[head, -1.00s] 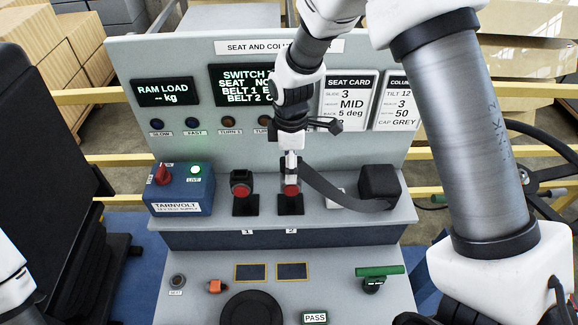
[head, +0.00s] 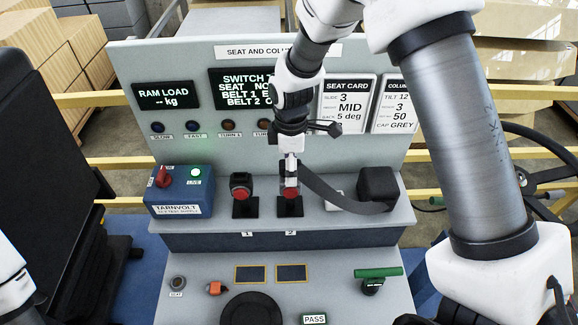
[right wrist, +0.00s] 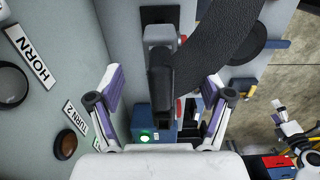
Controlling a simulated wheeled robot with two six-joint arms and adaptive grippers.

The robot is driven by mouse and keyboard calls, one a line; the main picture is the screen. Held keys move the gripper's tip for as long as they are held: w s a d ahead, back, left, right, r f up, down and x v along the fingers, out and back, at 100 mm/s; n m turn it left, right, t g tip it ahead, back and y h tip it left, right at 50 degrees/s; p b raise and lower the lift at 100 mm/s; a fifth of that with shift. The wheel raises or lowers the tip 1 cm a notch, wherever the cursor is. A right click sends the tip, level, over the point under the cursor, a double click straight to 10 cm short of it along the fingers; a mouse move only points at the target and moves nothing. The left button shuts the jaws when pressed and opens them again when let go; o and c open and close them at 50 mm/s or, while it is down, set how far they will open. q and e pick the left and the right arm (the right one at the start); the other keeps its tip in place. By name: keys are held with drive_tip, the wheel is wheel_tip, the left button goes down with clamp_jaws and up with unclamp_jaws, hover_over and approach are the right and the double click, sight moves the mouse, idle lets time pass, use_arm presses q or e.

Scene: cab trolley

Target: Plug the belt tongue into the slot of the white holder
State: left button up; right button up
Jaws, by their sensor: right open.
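The black belt (head: 340,199) runs from buckle 2 (head: 291,194) rightward to a black block. It shows as a wide dark strap in the right wrist view (right wrist: 218,50). My right gripper (head: 290,168) is directly above buckle 2, pointing down. In the right wrist view its fingers (right wrist: 163,97) stand apart, with a dark upright piece (right wrist: 160,80) at the strap's end between them. I cannot tell the belt tongue clearly from the buckle there. A small white piece (head: 334,197), perhaps the holder, is partly hidden behind the belt. My left arm shows at the left edge; its fingertips are out of the head view.
Buckle 1 (head: 241,190) with a red button stands left of buckle 2. A blue supply box (head: 180,190) is farther left, and the black block (head: 378,186) is at the shelf's right. The upright panel (head: 190,65) rises close behind. The sloping console lies in front.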

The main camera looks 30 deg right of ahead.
idle(0.5)
clamp_jaws()
drive_tip(key=shift+r+p, duration=0.3)
drive_tip(key=shift+p, duration=0.1)
drive_tip(key=shift+s+r, duration=0.1)
drive_tip(key=shift+r, duration=2.6)
